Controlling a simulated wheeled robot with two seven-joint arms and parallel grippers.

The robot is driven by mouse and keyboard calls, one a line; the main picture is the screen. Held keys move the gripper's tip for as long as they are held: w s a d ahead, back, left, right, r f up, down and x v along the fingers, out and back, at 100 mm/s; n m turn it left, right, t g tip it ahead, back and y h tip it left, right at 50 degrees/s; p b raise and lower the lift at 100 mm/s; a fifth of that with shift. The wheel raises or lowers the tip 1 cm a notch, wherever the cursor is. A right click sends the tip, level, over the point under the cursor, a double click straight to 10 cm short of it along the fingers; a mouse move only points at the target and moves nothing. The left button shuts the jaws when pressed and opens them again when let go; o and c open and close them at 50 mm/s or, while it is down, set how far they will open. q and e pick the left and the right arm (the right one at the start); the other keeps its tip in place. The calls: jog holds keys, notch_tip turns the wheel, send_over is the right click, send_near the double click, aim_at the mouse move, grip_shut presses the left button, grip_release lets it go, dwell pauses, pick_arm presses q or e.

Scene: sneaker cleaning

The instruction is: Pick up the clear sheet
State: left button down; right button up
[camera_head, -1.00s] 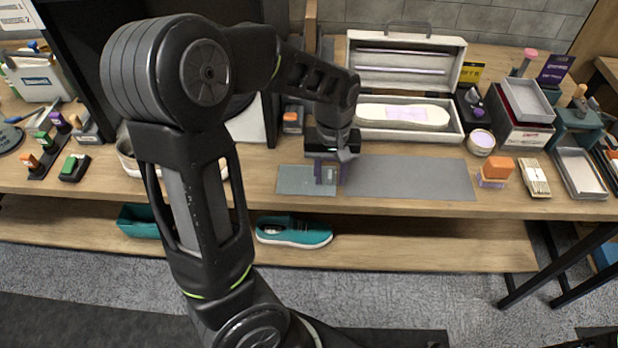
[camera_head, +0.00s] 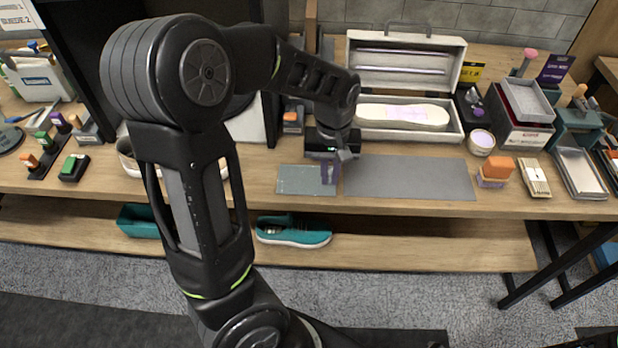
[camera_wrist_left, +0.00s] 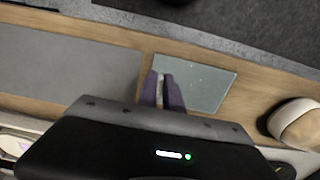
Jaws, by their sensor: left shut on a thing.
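The clear sheet (camera_head: 306,180) is a pale, see-through rectangle at the table's front edge, left of the grey mat. In the left wrist view the clear sheet (camera_wrist_left: 200,84) lies beyond the fingers. My left gripper (camera_head: 328,172) points down at the sheet's right edge. In the left wrist view its purple fingertips (camera_wrist_left: 161,90) are close together at the sheet's near edge, shut on that edge. Whether the sheet is clear of the table cannot be told. My right gripper is not in view.
A grey mat (camera_head: 409,178) lies right of the sheet. An open white case (camera_head: 457,119) with an insole-like pad stands behind it. An orange-topped block (camera_head: 500,168) and a small jar (camera_head: 481,142) are to the right. A teal shoe (camera_head: 293,232) sits on the lower shelf.

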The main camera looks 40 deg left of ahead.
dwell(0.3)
pick_arm(q)
notch_tip(320, 180, up, 10)
dwell(0.5)
dwell(0.5)
